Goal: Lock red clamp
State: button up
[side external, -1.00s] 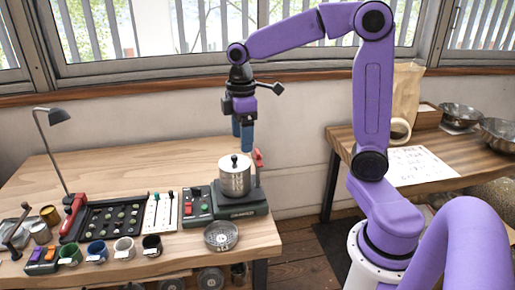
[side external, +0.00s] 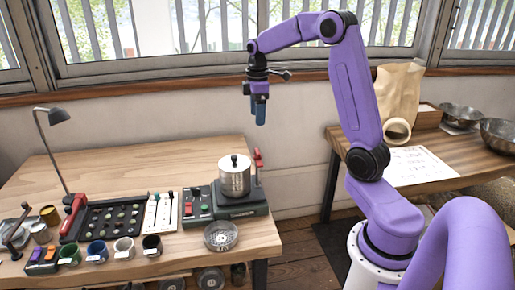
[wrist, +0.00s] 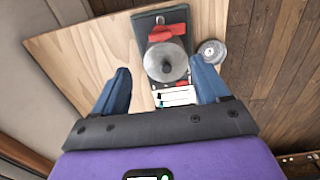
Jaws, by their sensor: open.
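A red clamp lever (side external: 258,158) stands upright at the back right of a dark green machine base (side external: 240,210), beside a lidded steel pot (side external: 234,180). In the wrist view, red parts (wrist: 168,32) show just beyond the pot lid (wrist: 166,62); I cannot tell whether the clamp is locked. My gripper (side external: 260,118) is open and empty, with its blue fingers pointing down, above the clamp and apart from it. In the wrist view the fingers of my gripper (wrist: 162,88) are spread wide, with the pot between and beyond them.
A round metal dish (side external: 220,236) sits at the table's front right. A desk lamp (side external: 50,116), a black tray (side external: 112,218) and several cups stand to the left. The back of the wooden table (side external: 130,165) is clear. A second table (side external: 430,178) stands right.

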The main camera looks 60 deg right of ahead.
aim_at(257, 151)
notch_tip(257, 151, down, 13)
jog(key=shift+f, duration=0.1)
dwell(0.3)
jog(key=shift+c, duration=0.3)
jog(key=c, duration=1)
